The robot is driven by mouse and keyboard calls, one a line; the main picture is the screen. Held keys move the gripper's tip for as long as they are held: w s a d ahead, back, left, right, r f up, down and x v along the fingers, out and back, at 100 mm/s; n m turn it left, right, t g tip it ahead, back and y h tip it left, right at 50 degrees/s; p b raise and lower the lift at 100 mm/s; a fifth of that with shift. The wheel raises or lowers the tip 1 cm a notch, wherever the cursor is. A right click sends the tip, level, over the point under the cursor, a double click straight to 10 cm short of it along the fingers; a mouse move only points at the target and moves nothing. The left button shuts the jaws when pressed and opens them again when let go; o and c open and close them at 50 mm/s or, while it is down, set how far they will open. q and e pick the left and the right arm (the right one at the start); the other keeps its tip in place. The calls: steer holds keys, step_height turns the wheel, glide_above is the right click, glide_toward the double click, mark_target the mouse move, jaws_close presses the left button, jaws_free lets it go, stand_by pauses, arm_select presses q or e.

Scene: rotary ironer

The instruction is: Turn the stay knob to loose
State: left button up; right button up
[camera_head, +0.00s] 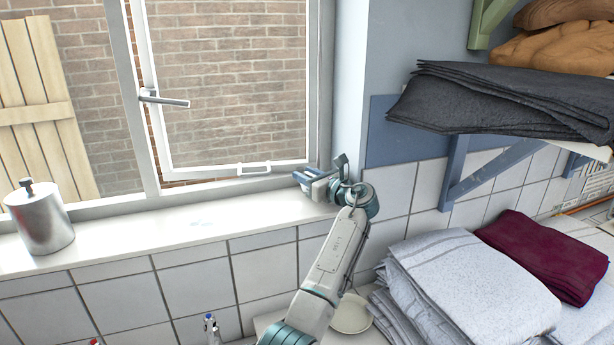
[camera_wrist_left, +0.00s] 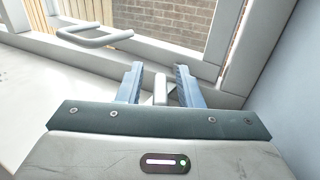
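My left gripper (camera_head: 311,180) is at the lower right corner of the window, just above the sill. In the left wrist view its two blue fingers (camera_wrist_left: 160,77) are apart. A small pale upright piece (camera_wrist_left: 160,90), which looks like the stay knob, shows between them, with a gap on each side. I cannot tell its turn position. In the head view the gripper and wrist hide the knob. My right gripper is in neither view.
A white loop handle (camera_head: 254,170) is on the bottom rail of the window; it also shows in the left wrist view (camera_wrist_left: 95,40). A window lever (camera_head: 165,99) is higher up. A metal canister (camera_head: 40,222) stands on the sill (camera_head: 190,228). Folded towels (camera_head: 470,280) lie lower right, below a shelf bracket (camera_head: 480,175).

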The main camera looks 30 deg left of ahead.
mark_target(307, 172)
arm_select(q)
steer(key=shift+r, duration=0.1)
steer(key=shift+r+b, duration=0.25)
steer(key=shift+b, duration=0.15)
step_height(307, 172, up, 3)
steer(key=shift+f+b, duration=0.2)
steer(key=shift+b, duration=0.85)
steer(key=s+d+r+b, duration=0.1)
steer(key=s+d+b, duration=0.3)
steer(key=s, duration=1)
steer(key=shift+s+d+r+b, duration=0.2)
steer(key=shift+d+r+b, duration=0.15)
steer(key=shift+d, duration=1.25)
